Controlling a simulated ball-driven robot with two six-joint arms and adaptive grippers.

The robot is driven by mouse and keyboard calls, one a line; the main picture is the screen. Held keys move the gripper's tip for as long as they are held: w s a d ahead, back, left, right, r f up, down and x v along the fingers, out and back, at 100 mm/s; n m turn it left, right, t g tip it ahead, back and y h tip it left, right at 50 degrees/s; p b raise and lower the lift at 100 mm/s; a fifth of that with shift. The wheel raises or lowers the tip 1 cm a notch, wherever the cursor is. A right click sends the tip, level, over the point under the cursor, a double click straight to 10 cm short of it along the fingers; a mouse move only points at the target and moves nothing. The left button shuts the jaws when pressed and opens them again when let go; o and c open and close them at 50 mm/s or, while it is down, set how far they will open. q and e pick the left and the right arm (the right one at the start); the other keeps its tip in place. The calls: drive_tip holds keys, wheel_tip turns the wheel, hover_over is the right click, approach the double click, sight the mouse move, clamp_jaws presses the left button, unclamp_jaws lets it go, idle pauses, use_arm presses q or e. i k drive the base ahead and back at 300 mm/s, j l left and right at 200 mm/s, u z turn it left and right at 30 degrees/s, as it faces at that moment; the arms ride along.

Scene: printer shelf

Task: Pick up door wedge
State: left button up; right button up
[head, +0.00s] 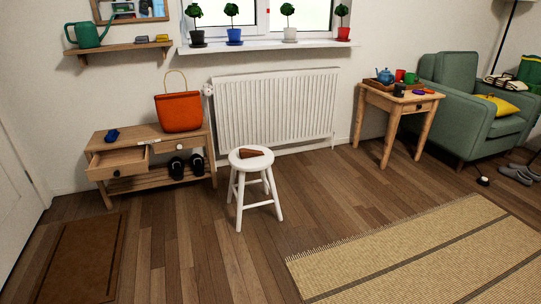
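A brown door wedge (251,153) lies on the seat of a white round stool (250,163). The stool stands on the wood floor in front of the radiator, near the middle of the head view. Nothing covers the wedge. Neither of my grippers shows in the head view.
A wooden bench (130,160) with an open drawer (117,161) and an orange bag (180,111) stands left of the stool. A small side table (397,108) and a green armchair (466,119) stand at the right. A brown mat (82,262) and a striped rug (420,255) lie in front. Bare floor surrounds the stool.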

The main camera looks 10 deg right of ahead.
sight(245, 153)
drive_tip(key=i+j, duration=0.2)
drive_tip(key=i, duration=0.35)
drive_tip(key=i+j, duration=0.15)
drive_tip(key=i, duration=0.4)
